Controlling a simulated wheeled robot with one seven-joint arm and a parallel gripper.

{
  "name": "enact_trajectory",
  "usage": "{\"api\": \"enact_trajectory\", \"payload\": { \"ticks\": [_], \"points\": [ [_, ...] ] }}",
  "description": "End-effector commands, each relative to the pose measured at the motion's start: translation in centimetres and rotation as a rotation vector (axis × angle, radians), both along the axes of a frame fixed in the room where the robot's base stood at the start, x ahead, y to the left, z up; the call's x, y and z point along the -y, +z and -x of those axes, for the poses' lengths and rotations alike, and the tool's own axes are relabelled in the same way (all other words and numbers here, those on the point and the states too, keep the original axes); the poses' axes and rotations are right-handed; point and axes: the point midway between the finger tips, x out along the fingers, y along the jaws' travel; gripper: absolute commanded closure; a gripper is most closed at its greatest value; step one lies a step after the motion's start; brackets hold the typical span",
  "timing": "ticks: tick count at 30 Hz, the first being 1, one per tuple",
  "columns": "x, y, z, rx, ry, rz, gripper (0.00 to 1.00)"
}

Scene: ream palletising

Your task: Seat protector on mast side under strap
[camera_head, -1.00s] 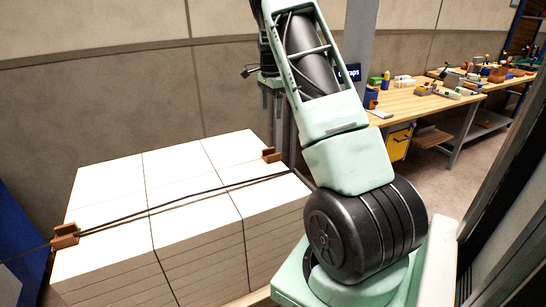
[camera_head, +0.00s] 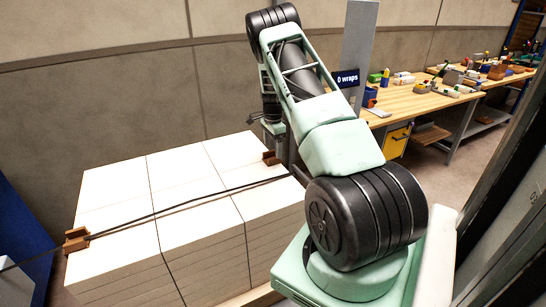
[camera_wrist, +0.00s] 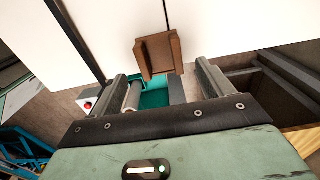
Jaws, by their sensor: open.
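The mast-side protector (camera_head: 270,158), a brown angled corner piece, sits on the far right top edge of the white ream stack (camera_head: 190,180). The black strap (camera_head: 180,205) crosses the stack top and goes over the right edge nearer the camera than this protector. In the wrist view the protector (camera_wrist: 158,54) lies to the right of the strap (camera_wrist: 76,40), with a gap between them. My gripper (camera_wrist: 162,76) is open, its fingers on either side of the protector's lower part; contact cannot be told. In the head view my gripper (camera_head: 272,128) is just above the protector, partly hidden by my arm.
A second brown protector (camera_head: 76,240) sits at the left stack edge with the strap at it. A grey mast (camera_head: 358,50) with a "0 wraps" sign (camera_head: 347,78) stands behind my arm. Workbenches (camera_head: 420,105) with small items stand at the back right.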

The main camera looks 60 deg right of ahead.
Motion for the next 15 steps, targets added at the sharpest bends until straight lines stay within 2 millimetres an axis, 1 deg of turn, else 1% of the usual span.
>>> {"api": "enact_trajectory", "payload": {
  "ticks": [7, 15],
  "points": [
    [0.2, -2.6, 0.0, -0.001, -0.001, 0.000, 0.20],
    [0.2, -3.0, 0.0, 0.001, 0.000, 0.002, 0.20]
  ]
}}
